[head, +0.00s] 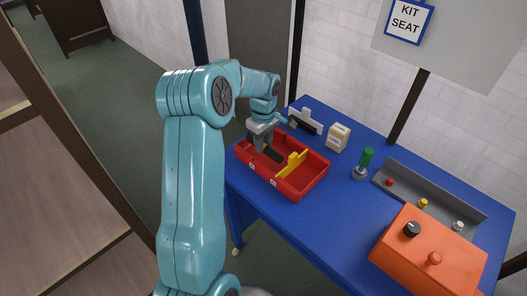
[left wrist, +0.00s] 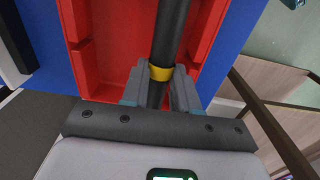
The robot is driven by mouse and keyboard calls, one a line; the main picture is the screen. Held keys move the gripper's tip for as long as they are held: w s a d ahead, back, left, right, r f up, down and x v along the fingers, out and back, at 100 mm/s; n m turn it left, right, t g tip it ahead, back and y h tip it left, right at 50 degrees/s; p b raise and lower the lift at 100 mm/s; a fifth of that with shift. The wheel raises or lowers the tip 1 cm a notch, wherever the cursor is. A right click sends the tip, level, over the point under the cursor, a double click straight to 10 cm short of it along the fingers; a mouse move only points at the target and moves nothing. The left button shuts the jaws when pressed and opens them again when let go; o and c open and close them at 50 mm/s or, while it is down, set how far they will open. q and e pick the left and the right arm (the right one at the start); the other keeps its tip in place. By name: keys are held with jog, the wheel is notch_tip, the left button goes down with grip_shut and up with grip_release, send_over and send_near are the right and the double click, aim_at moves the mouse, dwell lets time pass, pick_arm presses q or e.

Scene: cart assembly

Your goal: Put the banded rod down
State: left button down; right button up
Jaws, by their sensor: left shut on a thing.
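My left gripper (head: 262,143) is over the left part of the red tray (head: 297,194), pointing down. In the left wrist view, its two grey fingers (left wrist: 159,92) are shut on the banded rod (left wrist: 171,32), a dark round bar with a yellow band (left wrist: 161,73) between the fingers. The rod runs lengthwise over the red tray (left wrist: 85,72). In the head view, a dark part of the rod (head: 273,156) shows below the gripper, inside the tray's outline. Whether it touches the tray floor, I cannot tell. My right gripper is not in view.
A yellow divider (head: 293,164) stands in the tray. On the blue table (head: 339,215) are a cream block (head: 338,137), a green-topped piece (head: 366,159), a grey rack (head: 460,205) with several knobs, and an orange box (head: 427,262). A grey-white holder (head: 305,120) stands behind the tray.

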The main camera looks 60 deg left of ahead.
pick_arm(q)
notch_tip(320, 180, down, 4)
jog(key=shift+r, duration=0.15)
jog(key=shift+f, duration=0.4)
jog(key=shift+d+r, duration=0.1)
jog(key=c, duration=1.1)
grip_release()
jog(key=shift+f, duration=0.2)
